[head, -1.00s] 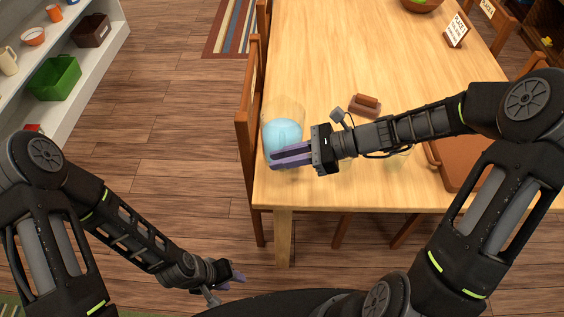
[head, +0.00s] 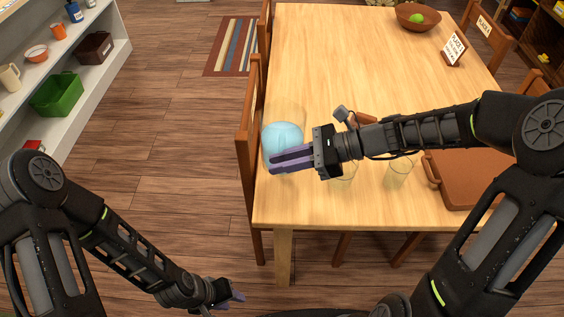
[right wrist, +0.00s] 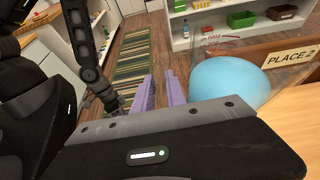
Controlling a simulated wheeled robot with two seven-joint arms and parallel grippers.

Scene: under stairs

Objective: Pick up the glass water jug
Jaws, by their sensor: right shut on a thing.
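The glass water jug (head: 283,134) is a clear vessel with light blue water, at the left end of the wooden table. It looks upright, with its lower part behind my right gripper. My right gripper (head: 284,160) comes in from the right and is shut on the jug; the grip point itself is hard to see. In the right wrist view the blue water (right wrist: 228,84) is just right of the two purple fingers (right wrist: 160,92). My left gripper (head: 238,297) hangs low over the floor, away from the table; its jaw opening is too small to judge.
Clear glasses (head: 399,174) stand on the table (head: 350,60) beneath my right arm, beside a brown case (head: 470,180). A chair (head: 246,140) borders the table's left edge. A bowl (head: 417,17) and a sign (head: 454,50) are at the far right.

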